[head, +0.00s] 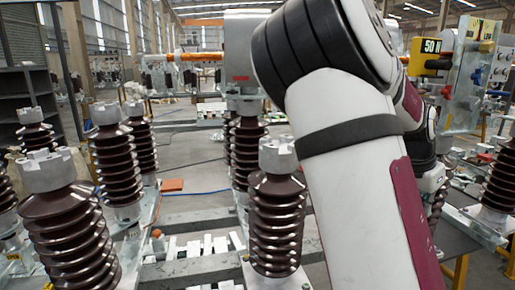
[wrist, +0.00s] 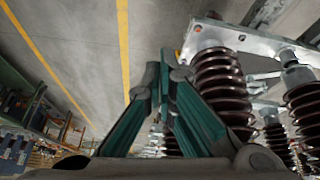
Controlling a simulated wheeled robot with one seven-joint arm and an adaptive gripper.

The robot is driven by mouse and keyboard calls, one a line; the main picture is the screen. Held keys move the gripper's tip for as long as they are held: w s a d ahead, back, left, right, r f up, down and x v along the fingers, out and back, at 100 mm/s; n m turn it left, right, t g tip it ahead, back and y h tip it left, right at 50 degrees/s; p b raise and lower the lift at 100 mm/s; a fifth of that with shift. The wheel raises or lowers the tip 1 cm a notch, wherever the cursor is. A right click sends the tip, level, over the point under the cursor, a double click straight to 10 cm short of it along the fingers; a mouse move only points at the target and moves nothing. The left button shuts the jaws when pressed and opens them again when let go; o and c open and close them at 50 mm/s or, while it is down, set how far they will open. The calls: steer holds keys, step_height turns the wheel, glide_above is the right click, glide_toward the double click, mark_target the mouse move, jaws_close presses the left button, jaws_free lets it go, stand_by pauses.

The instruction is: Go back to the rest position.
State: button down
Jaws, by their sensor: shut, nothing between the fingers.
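My gripper (wrist: 165,75) shows in the wrist view with its two teal fingers meeting at the tips. It is shut and empty. It points over bare grey floor, with brown ribbed insulators (wrist: 222,85) close on its right. In the head view my white arm with dark red panels fills the middle right and bends away from me. The gripper itself cannot be made out there.
Brown ribbed insulators with grey metal caps stand at left (head: 70,225) and beside my arm (head: 276,215). A yellow "50 N" box (head: 430,57) is at upper right. A dark shelf (head: 25,92) stands far left. Open floor (head: 190,155) lies between the insulator rows.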

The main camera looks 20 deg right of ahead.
steer(key=w+a+n+t+y, duration=0.25)
steer(key=a+n+y, duration=0.4)
steer(key=a, duration=1.45)
steer(key=s+a+r+n+t, duration=0.1)
steer(key=s+a+r+n, duration=0.2)
steer(key=s+a+n, duration=0.2)
steer(key=s+a+r+n+t+h, duration=0.1)
steer(key=s+a+n, duration=0.4)
steer(key=a, duration=0.6)
step_height(320, 180, up, 3)
steer(key=shift+s+a+f+n+t+b, duration=0.25)
steer(key=shift+n+t, duration=0.2)
steer(key=shift+t, duration=0.3)
steer(key=shift+d+h, duration=0.2)
steer(key=shift+h, duration=0.05)
